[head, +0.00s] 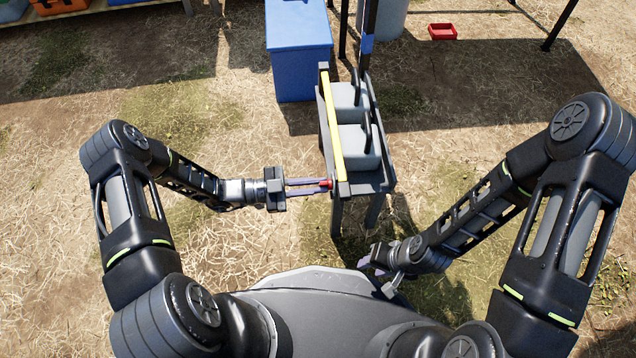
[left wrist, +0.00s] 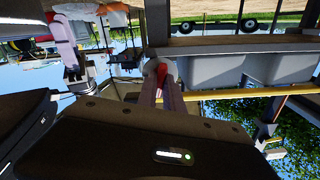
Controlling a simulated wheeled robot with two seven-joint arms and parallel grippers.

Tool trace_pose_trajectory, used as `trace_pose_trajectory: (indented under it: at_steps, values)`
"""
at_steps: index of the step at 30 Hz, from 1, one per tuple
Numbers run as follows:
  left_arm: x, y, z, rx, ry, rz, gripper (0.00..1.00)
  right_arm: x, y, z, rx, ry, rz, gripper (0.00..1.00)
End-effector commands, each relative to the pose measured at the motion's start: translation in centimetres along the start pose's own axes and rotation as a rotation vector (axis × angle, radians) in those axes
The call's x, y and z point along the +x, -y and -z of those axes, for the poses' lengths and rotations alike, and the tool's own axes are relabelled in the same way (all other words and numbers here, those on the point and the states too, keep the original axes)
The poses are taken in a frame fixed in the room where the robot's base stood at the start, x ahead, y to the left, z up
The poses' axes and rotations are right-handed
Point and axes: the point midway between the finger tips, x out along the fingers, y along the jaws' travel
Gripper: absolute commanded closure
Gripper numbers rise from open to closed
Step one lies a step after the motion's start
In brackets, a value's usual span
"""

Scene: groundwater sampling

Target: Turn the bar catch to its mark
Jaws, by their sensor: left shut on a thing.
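A dark rack (head: 372,185) with grey bins has a long yellow bar (head: 331,125) along its left side. A small red catch (head: 327,184) sits at the bar's near end, on the rack's left side. My left gripper (head: 322,185) reaches in from the left and is shut on the red catch. In the left wrist view the red catch (left wrist: 162,73) shows between the fingers, beside the rack's grey bins. I cannot make out the catch's mark. My right gripper (head: 370,262) is low, near my base, apart from the rack; its jaws are too small and angled to read.
A blue box (head: 298,60) stands behind the rack to the left. Dark posts and a grey barrel (head: 383,18) stand behind it. A red tray (head: 442,32) lies on the ground at the back right. Dry grass left of the rack is clear.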

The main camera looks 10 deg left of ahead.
Motion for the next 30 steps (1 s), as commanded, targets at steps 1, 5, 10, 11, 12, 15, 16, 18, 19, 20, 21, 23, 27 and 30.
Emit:
trace_pose_trajectory:
  at_steps: [1,5,10,11,12,15,16,18,19,20,21,23,27,30]
  values:
    - [-0.04,-0.02,-0.06,0.001,0.002,0.000,1.00,0.00,0.00,0.00,0.000,0.000,0.000,0.64]
    - [-0.04,-0.03,-0.06,0.002,0.002,0.000,1.00,-0.01,0.00,0.00,0.000,0.000,0.000,0.64]
    - [0.15,-0.28,0.01,-0.032,0.000,-0.008,1.00,-0.27,0.10,0.02,0.000,0.000,0.000,0.64]
    - [0.14,-0.32,-0.01,-0.041,0.001,-0.010,1.00,-0.33,0.12,0.02,0.000,0.000,0.000,0.64]
    - [0.13,-0.31,-0.02,-0.052,0.002,-0.010,1.00,-0.40,0.15,0.02,0.000,0.000,0.000,0.64]
    - [0.01,-0.13,-0.04,-0.068,0.003,-0.005,1.00,-0.45,0.17,0.03,0.000,0.000,0.000,0.64]
    - [-0.03,-0.10,-0.05,-0.069,0.003,-0.004,1.00,-0.44,0.16,0.03,0.000,0.000,0.000,0.64]
    - [-0.08,-0.07,-0.07,-0.070,0.003,-0.001,1.00,-0.41,0.15,0.02,0.000,0.000,0.000,0.64]
    - [-0.08,-0.06,-0.07,-0.070,0.002,-0.001,1.00,-0.41,0.15,0.02,0.000,0.000,0.000,0.64]
    - [-0.08,-0.05,-0.07,-0.070,0.002,-0.001,1.00,-0.41,0.15,0.02,0.000,0.000,0.000,0.64]
    - [-0.09,-0.05,-0.07,-0.070,0.002,-0.001,1.00,-0.41,0.15,0.02,0.000,0.000,0.000,0.64]
    - [-0.08,-0.04,-0.07,-0.069,0.002,0.000,0.85,-0.41,0.15,0.02,0.000,0.000,0.000,0.64]
    - [-0.06,-0.02,-0.04,-0.069,0.002,0.000,0.74,-0.41,0.15,0.02,0.000,0.000,0.000,0.64]
    - [-0.05,0.00,-0.03,-0.069,0.002,0.000,0.65,-0.42,0.15,0.02,0.000,0.000,0.000,0.64]
